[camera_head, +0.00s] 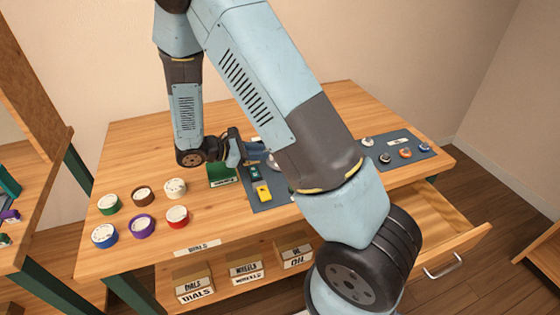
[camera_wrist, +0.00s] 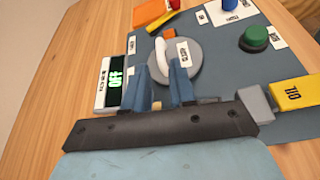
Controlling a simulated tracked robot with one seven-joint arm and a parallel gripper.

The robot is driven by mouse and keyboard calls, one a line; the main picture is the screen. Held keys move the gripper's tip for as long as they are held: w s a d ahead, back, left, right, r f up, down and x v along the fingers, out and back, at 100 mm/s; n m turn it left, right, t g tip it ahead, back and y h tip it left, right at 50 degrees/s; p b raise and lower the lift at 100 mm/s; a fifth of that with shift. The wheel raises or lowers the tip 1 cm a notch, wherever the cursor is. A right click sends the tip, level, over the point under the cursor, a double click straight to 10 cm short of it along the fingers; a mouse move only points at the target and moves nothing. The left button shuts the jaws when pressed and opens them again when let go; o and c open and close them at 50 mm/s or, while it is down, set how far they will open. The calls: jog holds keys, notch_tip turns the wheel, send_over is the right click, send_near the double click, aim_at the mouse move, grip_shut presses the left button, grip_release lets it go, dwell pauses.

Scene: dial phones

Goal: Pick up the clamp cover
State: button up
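In the wrist view a grey round disc (camera_wrist: 193,62) with a white curved piece (camera_wrist: 162,57) and a small label lies on the blue-grey mat. I cannot read the label, so I cannot tell if this is the clamp cover. My gripper (camera_wrist: 162,78) has its two blue fingers apart, reaching over the disc's near edge. I see nothing held between them; a small orange-brown bit shows low in the gap. In the head view my gripper (camera_head: 240,152) is over the middle of the table, and my arm hides much of the mat.
A display reading OFF (camera_wrist: 115,78) stands left of the fingers, close by. Several tape rolls, including a red one (camera_head: 177,217), stand at the table's left. A drawer (camera_head: 455,240) is open in front.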

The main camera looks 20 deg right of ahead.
aim_at(272, 160)
jog(key=shift+x, duration=2.6)
jog(key=shift+a+f, duration=0.1)
grip_shut()
